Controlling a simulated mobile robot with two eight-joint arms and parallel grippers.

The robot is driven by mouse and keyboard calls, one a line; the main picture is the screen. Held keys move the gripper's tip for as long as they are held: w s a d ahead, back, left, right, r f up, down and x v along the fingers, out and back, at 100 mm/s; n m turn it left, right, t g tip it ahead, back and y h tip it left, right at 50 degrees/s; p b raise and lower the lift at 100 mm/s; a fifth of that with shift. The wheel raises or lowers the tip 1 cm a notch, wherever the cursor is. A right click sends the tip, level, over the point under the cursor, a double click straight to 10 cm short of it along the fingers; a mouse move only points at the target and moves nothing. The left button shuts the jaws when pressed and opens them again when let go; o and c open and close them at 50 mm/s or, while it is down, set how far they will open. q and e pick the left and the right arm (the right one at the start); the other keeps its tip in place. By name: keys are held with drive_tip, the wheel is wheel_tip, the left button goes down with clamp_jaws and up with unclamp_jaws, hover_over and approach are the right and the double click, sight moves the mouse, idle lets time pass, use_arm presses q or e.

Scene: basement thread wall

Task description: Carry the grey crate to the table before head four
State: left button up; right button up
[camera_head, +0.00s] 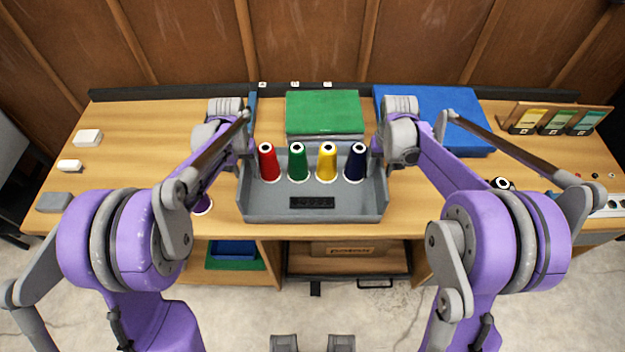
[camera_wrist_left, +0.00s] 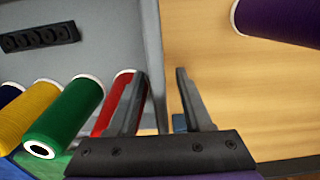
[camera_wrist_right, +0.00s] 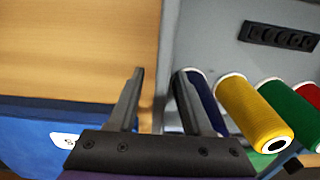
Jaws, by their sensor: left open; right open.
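The grey crate (camera_head: 270,207) stands on the wooden table in the head view, with red (camera_head: 268,163), green (camera_head: 298,163), yellow (camera_head: 327,163) and navy (camera_head: 355,164) thread cones upright in it. My left gripper (camera_head: 244,152) is at the crate's left side wall. In the left wrist view its open fingers (camera_wrist_left: 161,73) lie on either side of that wall (camera_wrist_left: 152,45). My right gripper (camera_head: 380,152) is at the right side wall. In the right wrist view its open fingers (camera_wrist_right: 159,72) lie on either side of that wall (camera_wrist_right: 168,50). I cannot tell which place is head four.
A green box (camera_head: 322,110) stands behind the crate, and a blue box (camera_head: 425,105) behind right. A purple cone (camera_wrist_left: 280,20) lies close to the crate's left in the left wrist view. White blocks (camera_head: 88,138) sit far left, a swatch rack (camera_head: 556,119) far right. An open shelf is below.

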use_arm(q)
drive_tip(key=shift+c, duration=0.3)
use_arm(e)
drive_tip(key=shift+c, duration=0.3)
use_arm(q)
clamp_jaws()
use_arm(e)
clamp_jaws()
idle(0.5)
